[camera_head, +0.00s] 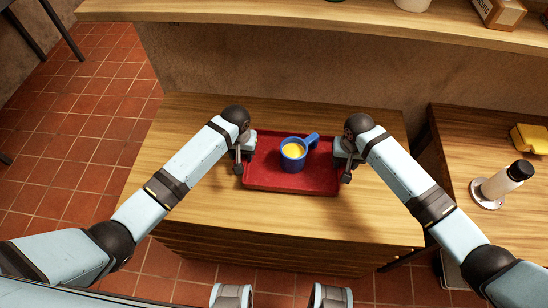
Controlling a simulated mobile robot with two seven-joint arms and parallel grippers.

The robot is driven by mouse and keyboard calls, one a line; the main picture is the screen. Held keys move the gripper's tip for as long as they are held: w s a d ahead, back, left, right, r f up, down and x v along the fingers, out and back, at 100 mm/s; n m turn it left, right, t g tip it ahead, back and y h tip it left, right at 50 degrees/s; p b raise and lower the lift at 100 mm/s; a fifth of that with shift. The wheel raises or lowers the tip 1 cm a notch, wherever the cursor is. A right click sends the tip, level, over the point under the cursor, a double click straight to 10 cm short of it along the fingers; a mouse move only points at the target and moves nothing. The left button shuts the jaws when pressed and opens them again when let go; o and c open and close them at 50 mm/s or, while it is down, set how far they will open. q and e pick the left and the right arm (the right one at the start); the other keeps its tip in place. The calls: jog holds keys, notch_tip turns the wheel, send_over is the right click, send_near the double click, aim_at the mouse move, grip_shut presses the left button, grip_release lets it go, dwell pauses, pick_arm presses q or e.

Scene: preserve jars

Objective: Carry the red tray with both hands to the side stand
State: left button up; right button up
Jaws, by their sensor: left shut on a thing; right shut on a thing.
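The red tray (265,177) is in the middle of the head view, over the wooden table. A blue mug (292,163) with yellow contents stands upright on it, its handle toward the upper right. My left gripper (241,160) is shut on the tray's left edge. My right gripper (345,163) is shut on the tray's right edge. The fingertips are partly hidden by the gripper bodies. I cannot tell whether the tray touches the table or is slightly raised. The lower wooden surface at the right (462,150) may be the side stand.
The right surface's left part is clear. Tiled floor shows at the left.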

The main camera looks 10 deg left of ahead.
pick_arm(q)
jog(key=shift+f, duration=0.5)
pick_arm(e)
jog(key=shift+f, duration=0.5)
pick_arm(q)
jog(key=o, duration=1.2)
jog(key=shift+r, duration=0.1)
jog(key=shift+c, duration=0.2)
pick_arm(e)
jog(key=o, duration=1.2)
jog(key=shift+r, duration=0.1)
jog(key=shift+c, duration=0.2)
jog(key=shift+r, duration=0.1)
pick_arm(q)
notch_tip(320, 180, up, 12)
pick_arm(e)
notch_tip(320, 180, up, 12)
